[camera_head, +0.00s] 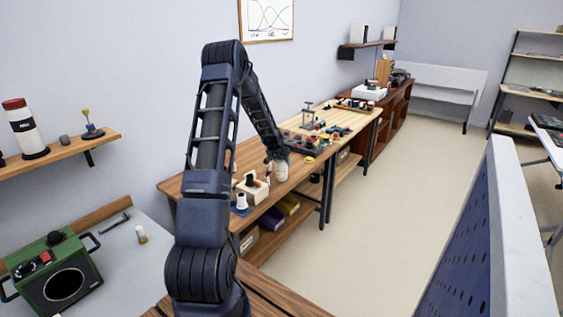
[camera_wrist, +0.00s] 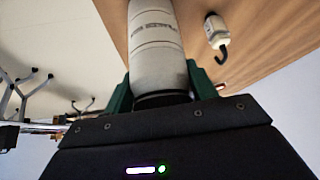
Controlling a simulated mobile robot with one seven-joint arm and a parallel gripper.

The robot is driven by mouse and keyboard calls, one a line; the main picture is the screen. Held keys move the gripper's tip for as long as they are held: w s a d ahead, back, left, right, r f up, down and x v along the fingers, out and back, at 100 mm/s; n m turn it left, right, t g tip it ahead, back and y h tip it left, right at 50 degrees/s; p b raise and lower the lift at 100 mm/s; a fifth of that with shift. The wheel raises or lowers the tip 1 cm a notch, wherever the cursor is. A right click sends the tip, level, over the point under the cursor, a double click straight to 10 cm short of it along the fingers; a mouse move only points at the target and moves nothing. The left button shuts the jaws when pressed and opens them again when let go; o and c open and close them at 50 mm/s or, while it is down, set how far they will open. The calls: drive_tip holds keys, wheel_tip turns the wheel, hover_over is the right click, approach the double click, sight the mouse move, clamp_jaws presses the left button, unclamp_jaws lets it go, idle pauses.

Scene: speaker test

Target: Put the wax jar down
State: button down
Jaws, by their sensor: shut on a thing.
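The wax jar, which I take to be the pale cylinder in my gripper, shows large in the wrist view (camera_wrist: 158,45), with dark printing and a dark band at the gripper end. My gripper (camera_wrist: 161,82) is shut on it, one green finger on each side. In the head view the jar (camera_head: 281,172) is small and pale below my gripper (camera_head: 277,158), near the front edge of the long wooden workbench (camera_head: 190,182). I cannot tell whether its bottom touches the bench top. My arm hides part of the bench.
A small white bottle with a dark hook (camera_wrist: 216,30) stands near the jar. A cream box-like device (camera_head: 252,187) and a small white-and-blue item (camera_head: 241,203) sit left of it. Several dark parts (camera_head: 305,142) crowd the bench behind. The floor (camera_head: 385,200) right of the bench is clear.

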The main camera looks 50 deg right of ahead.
idle(0.3)
drive_tip(key=shift+c, duration=2.4)
unclamp_jaws()
drive_tip(key=shift+f, duration=0.1)
drive_tip(key=shift+a+r, duration=0.15)
drive_tip(key=shift+r, duration=0.3)
drive_tip(key=v, duration=1.1)
drive_tip(key=shift+a+r, duration=0.1)
drive_tip(key=shift+a, duration=0.05)
